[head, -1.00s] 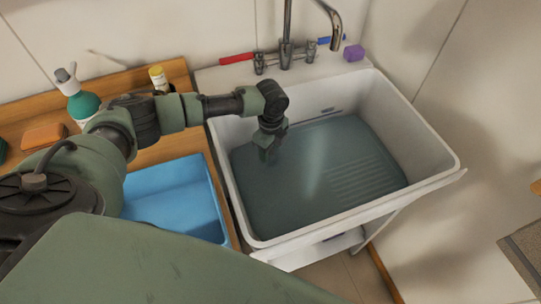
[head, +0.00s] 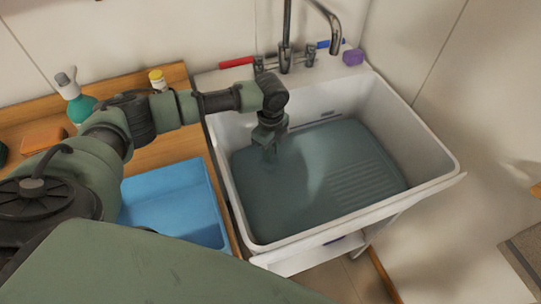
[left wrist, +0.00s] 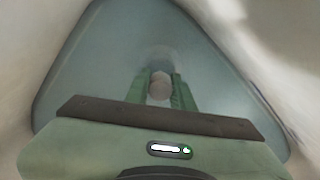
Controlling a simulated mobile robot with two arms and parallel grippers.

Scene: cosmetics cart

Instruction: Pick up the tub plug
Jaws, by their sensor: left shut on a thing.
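The white tub sink (head: 447,160) holds dark blue-green water (head: 330,170). My left gripper (head: 270,155) reaches down into the left back part of the tub, its fingertips at or under the water. In the left wrist view, a small round pale grey-pink thing, which looks like the tub plug (left wrist: 160,86), sits between the green fingers of my left gripper (left wrist: 161,84). The fingers are shut on it. In the head view the plug is hidden by the gripper and water. My right gripper is not in view.
A chrome faucet (head: 287,58) stands at the tub's back, with a purple block (head: 353,56) beside it. A blue bin (head: 172,200) lies left of the tub. A green bottle (head: 80,108), a yellow-capped bottle (head: 157,79) and an orange block (head: 43,139) stand on the wooden counter (head: 150,152).

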